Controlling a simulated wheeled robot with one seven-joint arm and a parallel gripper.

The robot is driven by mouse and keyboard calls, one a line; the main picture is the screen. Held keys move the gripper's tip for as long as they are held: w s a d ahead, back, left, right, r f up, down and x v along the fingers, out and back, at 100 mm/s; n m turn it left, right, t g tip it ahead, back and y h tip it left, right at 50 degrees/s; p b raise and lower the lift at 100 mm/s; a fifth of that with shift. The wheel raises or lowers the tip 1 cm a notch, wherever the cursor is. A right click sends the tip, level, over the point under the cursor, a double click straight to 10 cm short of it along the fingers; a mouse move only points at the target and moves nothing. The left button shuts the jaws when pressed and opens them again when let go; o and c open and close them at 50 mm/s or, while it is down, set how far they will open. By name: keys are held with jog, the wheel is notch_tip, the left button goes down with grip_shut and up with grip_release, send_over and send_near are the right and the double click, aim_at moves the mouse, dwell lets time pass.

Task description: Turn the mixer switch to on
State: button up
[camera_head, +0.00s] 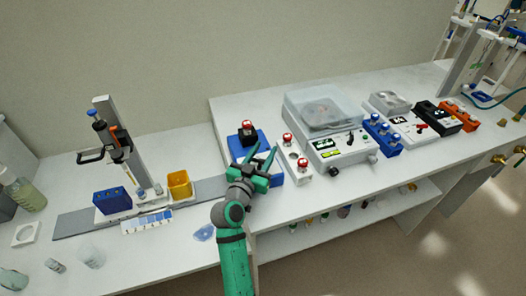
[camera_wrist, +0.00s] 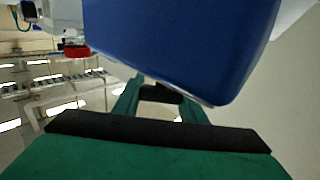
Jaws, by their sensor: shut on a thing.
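A blue device, which looks like the mixer (camera_head: 236,148), stands on the bench with a dark top and a red-and-white capped piece on it. My green gripper (camera_head: 262,157) is at its front right side, with its fingers up against the blue body. In the wrist view the blue body (camera_wrist: 185,45) fills the upper middle. My gripper's fingers (camera_wrist: 158,93) reach beneath its lower edge and are shut on a dark part there. The switch itself cannot be made out; the blue body and my fingers hide it.
A white block (camera_head: 296,160) with red-capped pieces stands close to the right of my gripper. Beyond it is a white instrument with a clear lid (camera_head: 325,108). The bench's front edge is near my arm.

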jog(key=m+h, duration=0.1)
jog(key=m+g+h, duration=0.1)
jog(key=shift+d+g+h, duration=0.2)
jog(key=shift+g+h, duration=0.1)
jog(key=shift+h, duration=0.1)
jog(key=shift+s+d+m+g+h, duration=0.15)
jog(key=shift+s+m+g+h, duration=0.05)
jog(key=shift+m+g+h, duration=0.5)
jog(key=shift+s+d+m+g+h, duration=0.15)
jog(key=shift+m+g+h, duration=0.55)
jog(key=shift+h, duration=0.15)
jog(key=shift+s+d+m+g+h, duration=0.15)
jog(key=shift+s+m+g+h, duration=0.05)
jog(key=shift+m+g+h, duration=0.5)
jog(key=o, duration=1.1)
jog(key=shift+d, duration=0.1)
jog(key=shift+c, duration=0.2)
jog(key=v, duration=1.1)
jog(key=shift+f, duration=0.1)
